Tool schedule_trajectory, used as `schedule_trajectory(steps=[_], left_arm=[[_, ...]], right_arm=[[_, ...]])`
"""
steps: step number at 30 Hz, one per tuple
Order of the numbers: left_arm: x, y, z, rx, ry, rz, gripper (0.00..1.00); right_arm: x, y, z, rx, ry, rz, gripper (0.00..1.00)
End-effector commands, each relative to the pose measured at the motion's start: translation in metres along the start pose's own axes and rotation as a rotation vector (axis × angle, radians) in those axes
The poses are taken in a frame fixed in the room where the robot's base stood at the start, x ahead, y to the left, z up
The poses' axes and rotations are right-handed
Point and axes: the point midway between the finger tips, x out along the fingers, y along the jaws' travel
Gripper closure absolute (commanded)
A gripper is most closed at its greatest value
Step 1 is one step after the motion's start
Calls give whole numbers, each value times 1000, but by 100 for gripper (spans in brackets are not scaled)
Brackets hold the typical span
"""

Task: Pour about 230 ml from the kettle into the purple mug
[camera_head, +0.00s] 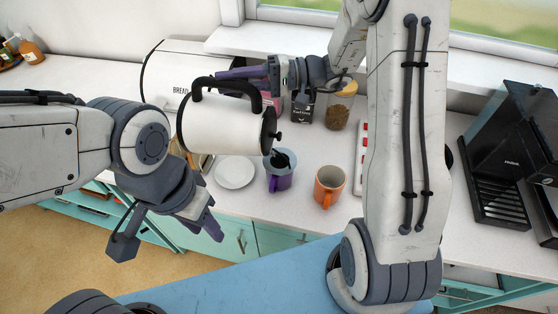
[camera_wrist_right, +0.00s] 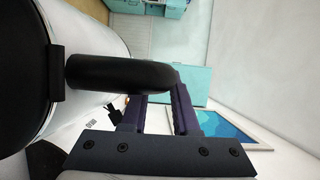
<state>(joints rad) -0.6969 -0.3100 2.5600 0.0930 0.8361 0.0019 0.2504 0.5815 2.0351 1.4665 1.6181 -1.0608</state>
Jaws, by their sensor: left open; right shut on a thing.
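The white kettle (camera_head: 222,125) with a black handle is tilted far over on its side in the air, its lid end toward the right. My right gripper (camera_head: 238,74) is shut on its handle, which also shows in the right wrist view (camera_wrist_right: 120,74). The purple mug (camera_head: 279,181) stands upright on the counter, below and right of the kettle's lid end. A dark shape covers part of the mug's mouth; I cannot tell whether it is the spout. No liquid stream or level is clear. My left gripper (camera_head: 203,213) is open and empty, below the kettle near the counter's front edge.
An orange mug (camera_head: 329,186) stands right of the purple mug and a white plate (camera_head: 235,173) left of it. Behind are a bread bin (camera_head: 180,62) and a jar (camera_head: 340,106). A black coffee machine (camera_head: 515,150) stands at right.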

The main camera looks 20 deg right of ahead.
Motion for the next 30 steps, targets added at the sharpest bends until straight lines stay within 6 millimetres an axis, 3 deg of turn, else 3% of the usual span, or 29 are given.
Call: schedule_trajectory(steps=[30], left_arm=[[6,0,0,0,0,0,59]], right_arm=[[-1,-5,0,-17,-3,-35,100]])
